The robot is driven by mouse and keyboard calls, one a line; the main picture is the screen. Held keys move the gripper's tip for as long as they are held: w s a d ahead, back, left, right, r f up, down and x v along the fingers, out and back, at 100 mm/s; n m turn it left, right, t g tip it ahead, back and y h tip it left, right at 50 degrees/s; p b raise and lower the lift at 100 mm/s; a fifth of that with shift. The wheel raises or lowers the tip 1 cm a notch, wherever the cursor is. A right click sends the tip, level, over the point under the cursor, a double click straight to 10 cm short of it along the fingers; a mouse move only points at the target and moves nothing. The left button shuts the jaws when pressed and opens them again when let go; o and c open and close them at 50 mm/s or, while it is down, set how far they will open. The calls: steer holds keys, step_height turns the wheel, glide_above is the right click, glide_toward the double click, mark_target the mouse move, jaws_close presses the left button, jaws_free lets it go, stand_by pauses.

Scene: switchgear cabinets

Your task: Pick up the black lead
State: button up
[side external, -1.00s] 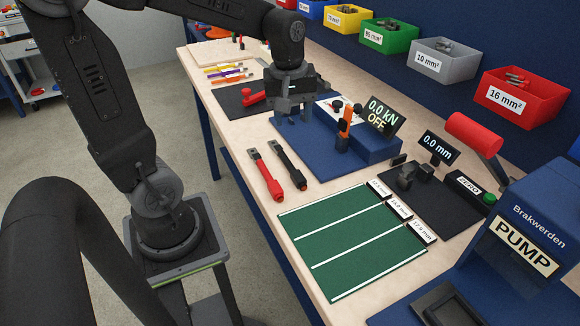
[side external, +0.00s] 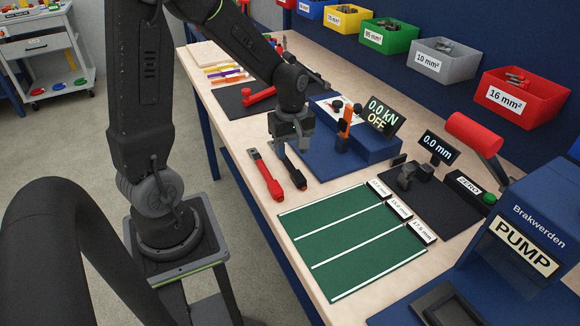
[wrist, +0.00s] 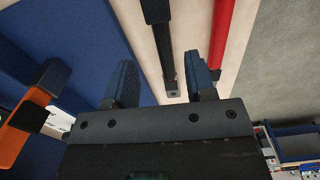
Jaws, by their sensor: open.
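The black lead (side external: 294,173) lies on the wooden bench, just right of the red lead (side external: 265,174). In the side view my gripper (side external: 291,150) is over the far end of the black lead and hides that end. In the wrist view my gripper (wrist: 161,85) is open, and the black lead (wrist: 163,42) runs between its two fingers with its metal tip near them. The red lead (wrist: 221,32) lies just outside the right finger. I see no contact with the black lead, and the remaining height above it is hard to judge.
A blue stand with an orange clamp (side external: 344,130) and a force display (side external: 381,116) is close to the right of my gripper. A green mat (side external: 352,240) lies nearer the camera. A black mat with a red-handled tool (side external: 258,96) lies behind.

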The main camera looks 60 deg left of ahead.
mark_target(289, 163)
steer(key=f, duration=0.4)
steer(key=shift+s+a+f, duration=0.2)
steer(key=shift+c, duration=0.2)
steer(key=shift+r, duration=0.1)
jaws_close()
